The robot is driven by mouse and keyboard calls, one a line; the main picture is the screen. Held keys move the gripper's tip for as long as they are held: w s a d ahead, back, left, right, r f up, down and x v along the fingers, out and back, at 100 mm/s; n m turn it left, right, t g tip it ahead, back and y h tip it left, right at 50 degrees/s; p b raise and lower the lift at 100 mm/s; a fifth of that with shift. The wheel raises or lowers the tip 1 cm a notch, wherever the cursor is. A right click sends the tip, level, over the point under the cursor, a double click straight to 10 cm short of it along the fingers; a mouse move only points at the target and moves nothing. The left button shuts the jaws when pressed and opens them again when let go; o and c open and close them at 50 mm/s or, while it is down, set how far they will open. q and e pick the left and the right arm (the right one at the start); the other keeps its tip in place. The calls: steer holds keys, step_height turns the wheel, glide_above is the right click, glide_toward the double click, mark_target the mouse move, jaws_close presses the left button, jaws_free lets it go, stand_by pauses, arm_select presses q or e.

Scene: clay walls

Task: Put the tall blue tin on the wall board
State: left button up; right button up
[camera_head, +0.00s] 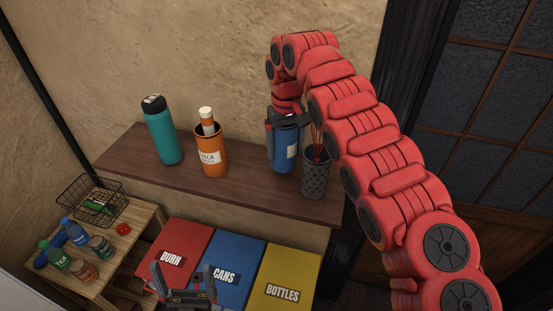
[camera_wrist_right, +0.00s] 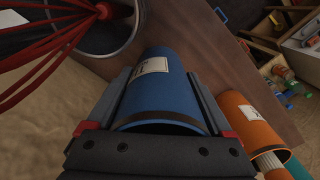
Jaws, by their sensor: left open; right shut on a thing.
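The tall blue tin (camera_head: 284,154) with a white label stands upright at the wall board (camera_head: 247,187), a brown wooden shelf, between an orange container and a dark mesh cup. My right gripper (camera_head: 284,122) comes down from above and is shut on the tin. In the right wrist view the blue tin (camera_wrist_right: 165,90) lies between the two fingers. I cannot tell whether its base touches the board. My left gripper (camera_head: 184,285) is open and empty, low at the bottom, in front of the bins.
On the board stand a teal bottle (camera_head: 162,132), an orange container (camera_head: 211,158) holding a bottle, and a mesh cup (camera_head: 316,178) with red sticks close right of the tin. Below are burn (camera_head: 183,242), cans (camera_head: 230,258) and bottles (camera_head: 286,275) bins. A small table (camera_head: 140,220) holds bottles and a wire basket.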

mark_target(285, 160)
steer(key=shift+d+f, duration=0.1)
steer(key=shift+f, duration=0.45)
step_height(285, 160, down, 3)
steer(key=shift+s+p, duration=0.1)
steer(key=shift+p, duration=1.05)
steer(key=shift+f, duration=0.2)
steer(key=shift+f+b, duration=0.2)
steer(key=shift+b, duration=0.2)
steer(key=o, duration=1.1)
steer(key=shift+r, duration=0.1)
steer(key=shift+o, duration=0.2)
